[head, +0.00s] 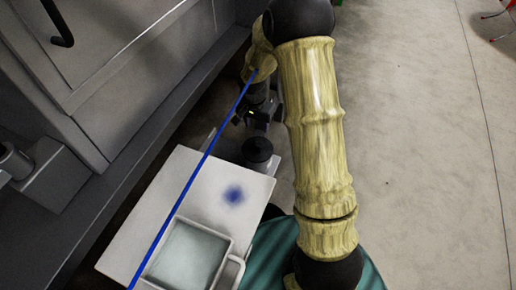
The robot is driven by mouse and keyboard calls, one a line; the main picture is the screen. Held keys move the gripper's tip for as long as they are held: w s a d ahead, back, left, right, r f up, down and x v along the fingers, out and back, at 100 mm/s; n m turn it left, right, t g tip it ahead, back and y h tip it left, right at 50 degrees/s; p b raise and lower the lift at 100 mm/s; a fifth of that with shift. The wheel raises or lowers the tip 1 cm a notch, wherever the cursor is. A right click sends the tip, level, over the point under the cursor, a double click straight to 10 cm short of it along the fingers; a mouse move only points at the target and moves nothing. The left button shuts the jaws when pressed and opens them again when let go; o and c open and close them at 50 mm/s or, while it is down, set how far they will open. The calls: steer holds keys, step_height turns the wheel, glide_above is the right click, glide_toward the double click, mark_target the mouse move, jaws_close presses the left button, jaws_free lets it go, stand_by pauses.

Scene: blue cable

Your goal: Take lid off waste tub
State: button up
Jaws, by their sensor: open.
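My gripper (258,125) is dark and open, at the end of my yellow-ribbed arm near the far end of a white board. Its fingertips are small and partly lost among dark parts. A small dark round object (258,151) shows just below it at the board's far edge; I cannot tell whether they touch. A square, pale-rimmed container (228,248) with a greyish, glassy-looking surface is at the near end of the board. I cannot tell which of these is the waste tub, or whether the glassy surface is a lid.
The white board (165,190) has a blue smudge (234,194). A straight blue cable (195,172) runs from near my wrist across the board to the bottom edge. Grey cabinets (110,70) stand along the left. Open concrete floor (420,150) lies to the right.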

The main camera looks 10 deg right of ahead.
glide_above(258, 145)
steer(key=f, duration=0.8)
steer(key=shift+s+a+f, duration=0.15)
steer(key=shift+s+f, duration=0.05)
steer(key=shift+s, duration=0.05)
steer(key=shift+f+p, duration=0.1)
steer(key=shift+p, duration=0.2)
steer(key=shift+w+f+p, duration=0.15)
steer(key=shift+f+p, duration=0.1)
steer(key=shift+f, duration=1)
steer(key=shift+w+f+p, duration=0.15)
steer(key=shift+f+p, duration=0.05)
steer(key=shift+f, duration=1.05)
jaws_close()
steer(key=shift+r, duration=0.15)
step_height(258, 145, up, 10)
steer(key=shift+b, duration=0.4)
